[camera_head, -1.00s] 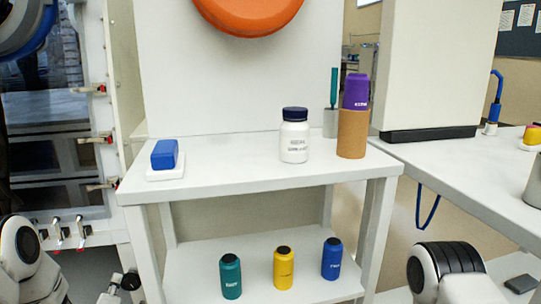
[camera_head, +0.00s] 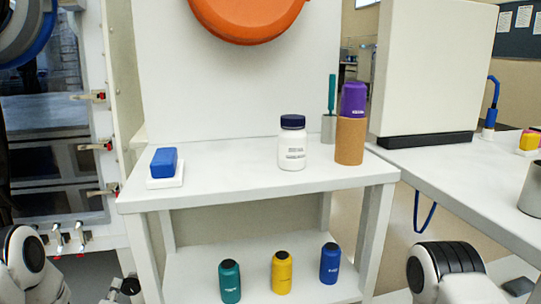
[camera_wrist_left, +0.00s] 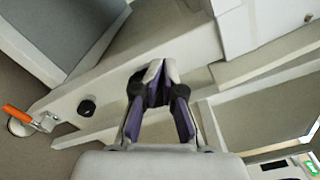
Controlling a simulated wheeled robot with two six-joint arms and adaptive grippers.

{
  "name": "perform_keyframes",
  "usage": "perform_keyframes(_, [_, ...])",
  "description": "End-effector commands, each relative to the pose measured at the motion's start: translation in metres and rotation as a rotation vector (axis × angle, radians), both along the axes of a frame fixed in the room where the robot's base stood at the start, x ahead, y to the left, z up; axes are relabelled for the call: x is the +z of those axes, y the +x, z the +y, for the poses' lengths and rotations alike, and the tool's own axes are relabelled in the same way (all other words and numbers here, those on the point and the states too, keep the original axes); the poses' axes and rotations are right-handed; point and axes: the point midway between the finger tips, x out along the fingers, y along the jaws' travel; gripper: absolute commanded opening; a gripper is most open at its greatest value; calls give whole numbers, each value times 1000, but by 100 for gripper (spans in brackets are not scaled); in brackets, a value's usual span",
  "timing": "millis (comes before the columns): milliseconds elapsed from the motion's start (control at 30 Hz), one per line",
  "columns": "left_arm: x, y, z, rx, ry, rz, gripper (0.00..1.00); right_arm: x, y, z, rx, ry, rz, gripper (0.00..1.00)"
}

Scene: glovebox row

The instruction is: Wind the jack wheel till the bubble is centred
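No jack wheel or bubble level can be made out for certain in either view. In the left wrist view, my left gripper (camera_wrist_left: 160,85) has its dark fingers with purple pads bunched near the middle. Nothing is clearly held, and the gap between the tips is hard to judge. Beyond the fingers, a black round knob (camera_wrist_left: 87,107) sits on a pale bar, and an orange-handled clamp (camera_wrist_left: 20,115) is at the left. In the head view only links of my two arms show at the lower corners. My right gripper is not in view.
A white bench (camera_head: 235,185) holds a blue block (camera_head: 164,162) on a white pad, a white bottle (camera_head: 292,145) and a purple bottle (camera_head: 354,99) on a brown cylinder (camera_head: 350,142). Three bottles stand on its lower shelf. The glovebox front (camera_head: 60,150) is left; another bench is right.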

Motion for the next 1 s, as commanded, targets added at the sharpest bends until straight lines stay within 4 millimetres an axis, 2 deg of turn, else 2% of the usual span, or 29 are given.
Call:
perform_keyframes(33, [9, 6, 4, 6, 6, -25, 0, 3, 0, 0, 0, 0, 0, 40])
perform_keyframes(133, [8, 5, 6, 6, 6, -26, 0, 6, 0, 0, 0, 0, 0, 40])
perform_keyframes(1000, [-21, 1, 11, 0, 3, -10, 0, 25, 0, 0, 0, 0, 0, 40])
